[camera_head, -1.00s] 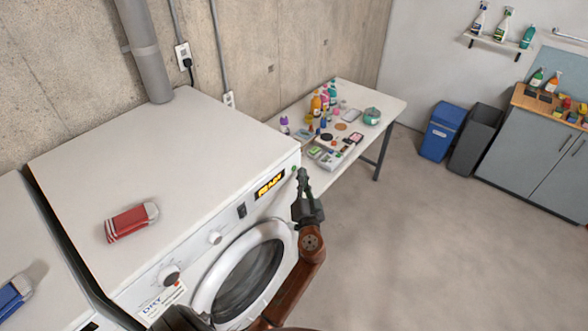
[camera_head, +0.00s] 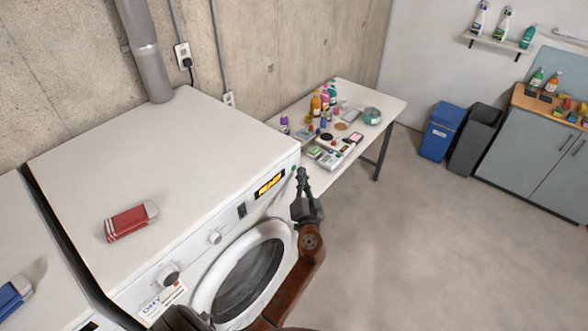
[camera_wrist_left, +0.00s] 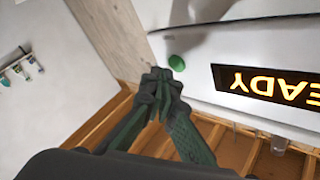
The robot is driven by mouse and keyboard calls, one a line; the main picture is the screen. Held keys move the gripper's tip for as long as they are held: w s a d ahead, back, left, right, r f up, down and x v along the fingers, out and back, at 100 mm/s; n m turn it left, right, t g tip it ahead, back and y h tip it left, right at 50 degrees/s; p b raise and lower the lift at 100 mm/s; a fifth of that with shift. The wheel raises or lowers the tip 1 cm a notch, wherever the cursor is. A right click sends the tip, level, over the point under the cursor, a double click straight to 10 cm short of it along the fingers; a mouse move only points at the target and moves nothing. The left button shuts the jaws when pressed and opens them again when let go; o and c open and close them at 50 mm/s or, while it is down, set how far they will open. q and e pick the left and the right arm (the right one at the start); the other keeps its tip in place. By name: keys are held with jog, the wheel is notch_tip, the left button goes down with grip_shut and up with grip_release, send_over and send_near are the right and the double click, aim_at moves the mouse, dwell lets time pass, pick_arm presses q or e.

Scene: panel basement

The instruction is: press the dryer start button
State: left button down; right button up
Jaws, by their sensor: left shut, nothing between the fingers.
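The white dryer (camera_head: 170,170) has a round door, knobs and a lit orange display (camera_head: 269,184), which reads READY upside down in the left wrist view (camera_wrist_left: 268,85). A small green button (camera_head: 294,168) sits by the display at the panel's right end. It shows as a green dome in the left wrist view (camera_wrist_left: 177,63). My left gripper (camera_head: 302,173) is shut and empty beside the button. In the left wrist view its fingertips (camera_wrist_left: 158,76) are just below and left of the button, with a small gap in the picture. Depth is unclear. My right gripper is not in view.
A second white machine (camera_head: 30,235) stands at the left with a blue item (camera_head: 12,295). A cluttered white table (camera_head: 385,103) is behind the gripper. Open floor (camera_head: 440,250) lies to the right.

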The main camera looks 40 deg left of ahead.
pick_arm(q)
jog(key=shift+a, duration=0.35)
